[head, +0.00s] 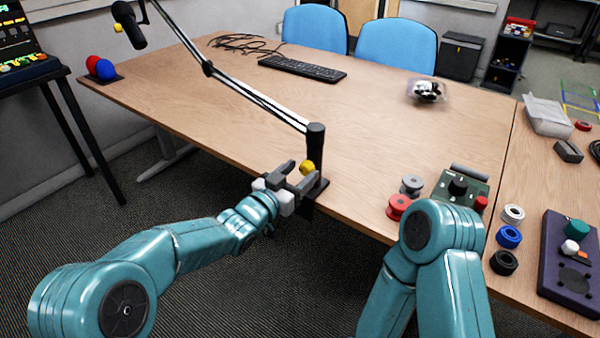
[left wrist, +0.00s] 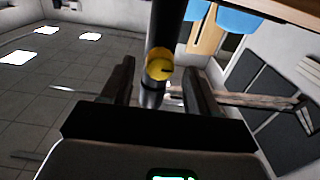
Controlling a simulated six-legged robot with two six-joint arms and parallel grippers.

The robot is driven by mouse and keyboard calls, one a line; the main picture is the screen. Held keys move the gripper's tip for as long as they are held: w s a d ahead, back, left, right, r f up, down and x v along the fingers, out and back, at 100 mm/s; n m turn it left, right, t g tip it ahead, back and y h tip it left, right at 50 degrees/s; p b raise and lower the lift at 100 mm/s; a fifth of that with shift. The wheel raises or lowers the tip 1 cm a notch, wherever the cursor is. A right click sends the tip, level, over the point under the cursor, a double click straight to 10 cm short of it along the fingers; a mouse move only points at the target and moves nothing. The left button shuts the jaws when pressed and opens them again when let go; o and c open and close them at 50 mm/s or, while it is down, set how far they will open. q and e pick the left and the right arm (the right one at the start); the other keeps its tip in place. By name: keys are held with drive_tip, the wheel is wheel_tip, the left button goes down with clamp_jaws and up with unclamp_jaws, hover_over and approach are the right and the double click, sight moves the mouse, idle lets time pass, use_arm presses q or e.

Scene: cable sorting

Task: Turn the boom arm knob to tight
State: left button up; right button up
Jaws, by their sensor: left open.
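The boom arm (head: 250,92) rises from a black post (head: 316,143) clamped at the table's front edge. Its yellow knob (head: 307,168) is on the post, low down. In the left wrist view the yellow knob (left wrist: 159,66) shows a dark line on its face and lies between and beyond my fingers. My left gripper (head: 296,172) is open at the table edge, close to the knob; it also shows in the left wrist view (left wrist: 160,85). I cannot tell whether a finger touches the knob. My right gripper does not show; only my right arm does.
Grey and red spools (head: 399,207) and a green box with a black knob (head: 458,187) sit to the right. A black keyboard (head: 302,68) lies at the back. A microphone (head: 129,25) hangs at the boom's far end. The table's middle is clear.

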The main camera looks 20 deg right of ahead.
use_arm(q)
drive_tip(key=shift+w+d, duration=0.2)
drive_tip(key=shift+d, duration=0.1)
drive_tip(key=c, duration=1)
drive_tip(key=shift+f+m+b, duration=0.25)
drive_tip(key=shift+m+b, duration=0.25)
drive_tip(key=shift+b, duration=0.4)
drive_tip(key=shift+c, duration=0.2)
drive_tip(key=m+b, duration=0.5)
drive_tip(key=shift+f+b, duration=0.1)
drive_tip(key=shift+b, duration=0.25)
drive_tip(key=shift+s+m+b, duration=0.1)
drive_tip(key=shift+m+b, duration=0.7)
drive_tip(key=shift+m, duration=0.1)
drive_tip(key=m+b, duration=0.4)
drive_tip(key=m, duration=0.1)
drive_tip(key=m+b, duration=0.2)
drive_tip(key=m, duration=0.3)
drive_tip(key=shift+b, duration=0.3)
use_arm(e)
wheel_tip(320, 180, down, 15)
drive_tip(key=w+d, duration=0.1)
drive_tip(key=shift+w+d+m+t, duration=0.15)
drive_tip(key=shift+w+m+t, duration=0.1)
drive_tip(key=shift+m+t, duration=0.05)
